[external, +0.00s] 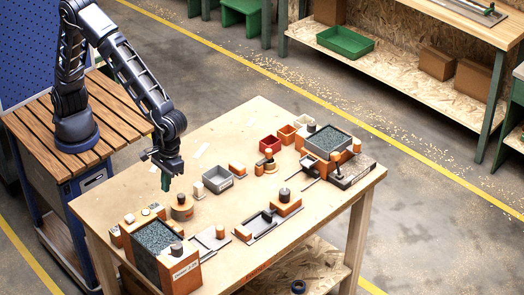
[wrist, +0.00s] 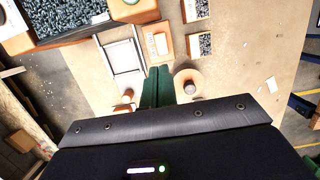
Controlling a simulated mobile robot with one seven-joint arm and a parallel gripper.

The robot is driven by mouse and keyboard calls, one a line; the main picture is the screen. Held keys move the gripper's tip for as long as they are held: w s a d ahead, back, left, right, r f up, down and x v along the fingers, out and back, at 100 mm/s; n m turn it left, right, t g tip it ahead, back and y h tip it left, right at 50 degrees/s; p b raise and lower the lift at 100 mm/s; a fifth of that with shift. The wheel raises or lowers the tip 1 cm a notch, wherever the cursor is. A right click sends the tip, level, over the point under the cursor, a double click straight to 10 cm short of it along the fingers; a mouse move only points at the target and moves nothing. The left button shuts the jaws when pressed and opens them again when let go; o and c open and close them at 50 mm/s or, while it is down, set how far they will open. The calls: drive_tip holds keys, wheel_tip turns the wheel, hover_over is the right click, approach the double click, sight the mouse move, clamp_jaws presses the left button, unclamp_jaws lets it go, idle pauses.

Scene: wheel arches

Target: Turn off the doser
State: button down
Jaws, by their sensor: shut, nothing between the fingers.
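A hopper box of grey granules (external: 155,238) stands at the table's front left, with a white label (external: 185,270) too small to read surely. A similar granule box (external: 328,141) stands at the back right. I cannot tell which is the doser. My gripper (external: 166,187) is shut and empty, pointing down above the table. Its green fingers also show in the wrist view (wrist: 157,88). A round tan piece with a dark knob (external: 182,207) is just right of and below the fingertips, apart from them. A granule box fills the wrist view's upper left (wrist: 75,38).
The wooden table (external: 235,135) also carries a grey open bin (external: 217,181), a red bin (external: 270,145), and small orange blocks with knobs or pegs (external: 286,203). The table's back left area is mostly clear. Green bins and shelving stand beyond.

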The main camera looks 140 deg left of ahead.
drive_tip(key=shift+f, duration=0.1)
drive_tip(key=x, duration=1.3)
drive_tip(key=shift+d+f, duration=0.15)
drive_tip(key=shift+f, duration=0.25)
drive_tip(key=shift+f, duration=0.1)
drive_tip(key=shift+d+f+y, duration=0.1)
drive_tip(key=shift+d+y, duration=0.05)
drive_tip(key=shift+y, duration=0.15)
drive_tip(key=shift+f, duration=0.1)
drive_tip(key=shift+s, duration=0.1)
